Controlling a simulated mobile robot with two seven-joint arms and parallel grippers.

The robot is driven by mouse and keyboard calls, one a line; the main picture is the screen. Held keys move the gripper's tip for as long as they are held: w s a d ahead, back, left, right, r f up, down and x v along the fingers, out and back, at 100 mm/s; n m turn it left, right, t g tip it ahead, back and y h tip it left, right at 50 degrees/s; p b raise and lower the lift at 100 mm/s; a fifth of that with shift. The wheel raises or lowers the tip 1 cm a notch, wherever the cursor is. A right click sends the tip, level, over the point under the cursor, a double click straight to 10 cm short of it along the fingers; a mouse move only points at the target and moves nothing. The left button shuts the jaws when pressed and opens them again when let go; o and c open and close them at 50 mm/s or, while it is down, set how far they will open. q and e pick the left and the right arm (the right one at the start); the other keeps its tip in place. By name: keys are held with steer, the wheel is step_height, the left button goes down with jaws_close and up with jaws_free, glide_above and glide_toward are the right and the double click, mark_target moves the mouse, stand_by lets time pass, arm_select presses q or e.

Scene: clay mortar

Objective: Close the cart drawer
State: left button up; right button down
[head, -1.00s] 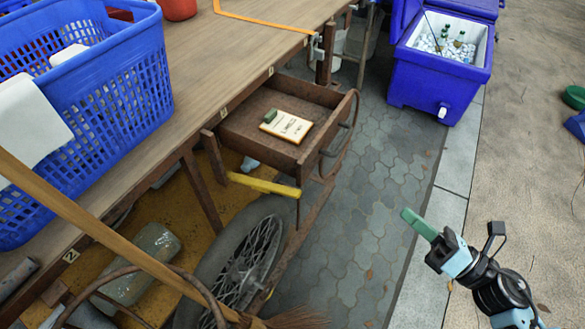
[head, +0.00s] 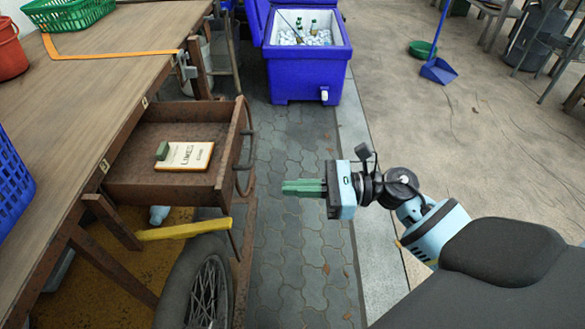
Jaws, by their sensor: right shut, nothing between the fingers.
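The cart drawer (head: 158,193) is brown and stands pulled out from under the cart's wooden top (head: 85,90). A notepad (head: 187,155) and a small green block (head: 162,150) lie inside it. A dark curved handle (head: 247,165) is on the drawer's right face. My right gripper (head: 284,187) is shut and empty, its green fingers pointing left at the handle. A short gap of pavement shows between the fingertips and the handle in the head view. My left gripper is out of view.
A spoked wheel (head: 208,290) and a yellow bar (head: 185,230) are below the drawer. A blue cooler (head: 305,72) with bottles stands at the back. A blue basket (head: 12,185) and a red bucket (head: 10,50) sit on the cart top. The paving right of the drawer is clear.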

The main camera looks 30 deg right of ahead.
mark_target(141, 186)
steer(key=x, duration=1.1)
steer(key=shift+w, duration=0.1)
steer(key=b+x, duration=0.2)
steer(key=x, duration=1.7)
steer(key=shift+f+b, duration=0.1)
steer(key=shift+b, duration=0.2)
steer(key=shift+w+a, duration=0.35)
steer(key=shift+a, duration=0.05)
